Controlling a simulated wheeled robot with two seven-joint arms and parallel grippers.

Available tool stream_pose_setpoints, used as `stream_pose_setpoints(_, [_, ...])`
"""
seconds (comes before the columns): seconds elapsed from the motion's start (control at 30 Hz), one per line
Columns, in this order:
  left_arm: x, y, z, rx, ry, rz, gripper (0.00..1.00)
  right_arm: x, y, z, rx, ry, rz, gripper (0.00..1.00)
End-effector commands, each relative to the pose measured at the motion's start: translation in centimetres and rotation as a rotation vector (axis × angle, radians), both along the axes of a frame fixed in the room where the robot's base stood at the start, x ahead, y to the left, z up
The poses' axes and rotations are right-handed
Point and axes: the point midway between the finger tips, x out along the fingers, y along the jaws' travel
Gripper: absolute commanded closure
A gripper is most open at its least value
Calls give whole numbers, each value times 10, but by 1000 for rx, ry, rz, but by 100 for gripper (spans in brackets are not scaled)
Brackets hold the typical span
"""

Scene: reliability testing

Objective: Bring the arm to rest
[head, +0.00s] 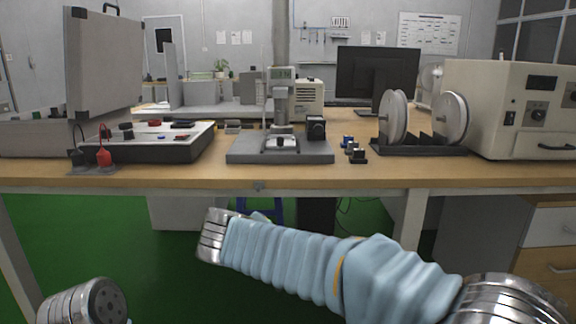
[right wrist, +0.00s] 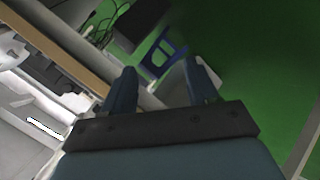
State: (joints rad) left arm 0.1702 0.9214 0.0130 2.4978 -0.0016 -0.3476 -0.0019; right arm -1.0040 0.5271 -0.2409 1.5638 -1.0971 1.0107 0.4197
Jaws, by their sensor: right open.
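My right arm (head: 300,265) crosses the lower part of the head view from the right, in a light blue ribbed sleeve. It lies below the near edge of the workbench (head: 350,176). Its gripper is hidden in the head view. In the right wrist view my right gripper (right wrist: 161,88) shows two dark blue fingers spread apart with nothing between them. Beyond them lie the green floor and a blue stool-like frame (right wrist: 163,52). Part of my left arm (head: 85,302) shows at the bottom left, and its gripper is out of view.
The bench holds a test stand (head: 280,155), a rack with two grey discs (head: 418,147), a beige instrument (head: 515,105), an open case (head: 104,60) and a monitor (head: 377,72). Bench legs (head: 410,228) and a drawer unit (head: 550,262) stand below. Green floor (head: 120,250) is open underneath.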

Motion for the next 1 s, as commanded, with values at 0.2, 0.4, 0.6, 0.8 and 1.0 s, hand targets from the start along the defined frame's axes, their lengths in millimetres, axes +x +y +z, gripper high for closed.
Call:
stream_pose_setpoints(0.2, [-1,-1,27,-1,0,-2,0,-2,-38,-157,115,381,23,41])
stream_pose_setpoints(0.4, [-1,-3,57,-1,0,-6,0,-80,-91,-305,461,747,-120,41])
stream_pose_setpoints(0.6, [-2,-4,85,-2,-1,-10,0,-186,-139,-375,854,867,-500,41])
stream_pose_setpoints(0.8, [-3,-5,93,-2,-1,-10,0,-237,-164,-389,968,837,-740,41])
stream_pose_setpoints(1.0, [-3,-5,92,-2,-1,-10,0,-242,-167,-392,975,827,-766,41])
